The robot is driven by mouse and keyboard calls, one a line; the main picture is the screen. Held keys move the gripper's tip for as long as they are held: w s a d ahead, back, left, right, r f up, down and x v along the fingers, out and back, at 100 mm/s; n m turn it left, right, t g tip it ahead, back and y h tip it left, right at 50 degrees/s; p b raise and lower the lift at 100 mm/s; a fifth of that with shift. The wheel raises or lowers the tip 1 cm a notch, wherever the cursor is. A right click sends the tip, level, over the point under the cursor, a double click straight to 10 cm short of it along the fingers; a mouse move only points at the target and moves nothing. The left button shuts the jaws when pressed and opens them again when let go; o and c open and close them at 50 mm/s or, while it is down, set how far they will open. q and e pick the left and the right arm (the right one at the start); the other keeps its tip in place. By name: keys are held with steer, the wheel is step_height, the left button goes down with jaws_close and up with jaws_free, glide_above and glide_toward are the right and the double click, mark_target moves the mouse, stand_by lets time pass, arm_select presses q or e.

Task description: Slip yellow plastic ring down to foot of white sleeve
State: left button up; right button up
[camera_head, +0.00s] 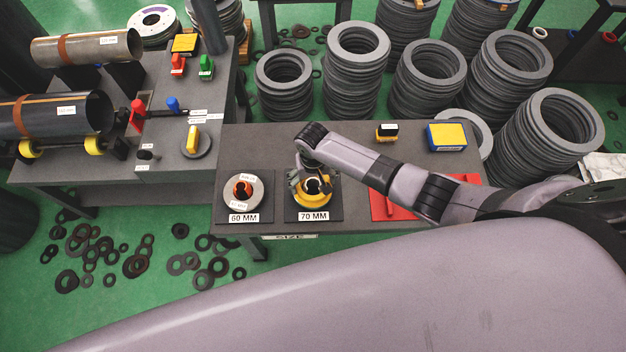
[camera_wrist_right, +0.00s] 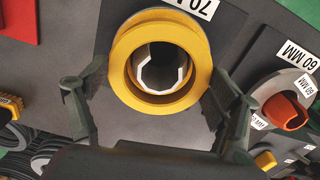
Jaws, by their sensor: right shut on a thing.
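The yellow plastic ring (camera_head: 316,204) is at the 70 MM plate (camera_head: 331,188) on the dark table. In the right wrist view the ring (camera_wrist_right: 198,85) is seen from above, around the white sleeve (camera_wrist_right: 179,76), whose pale faceted rim and dark bore show inside it. How high the ring sits on the sleeve is hard to tell. My right gripper (camera_head: 311,180) is over the ring from above; in the wrist view its two fingers (camera_wrist_right: 160,88) are on opposite sides of the ring, shut on it. My left gripper is not in view.
A grey flange with an orange core (camera_head: 243,189) stands on the 60 MM plate to the left. A red tray (camera_head: 382,206) lies right of the 70 MM plate. Yellow-topped boxes (camera_head: 447,136) stand at the back. Grey ring stacks (camera_head: 356,70) stand behind the table.

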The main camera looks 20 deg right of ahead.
steer(key=shift+f+b, duration=0.5)
steer(key=shift+f, duration=0.3)
steer(key=o, duration=1.1)
steer(key=shift+r, duration=0.1)
step_height(320, 180, up, 12)
steer(key=shift+f, duration=0.1)
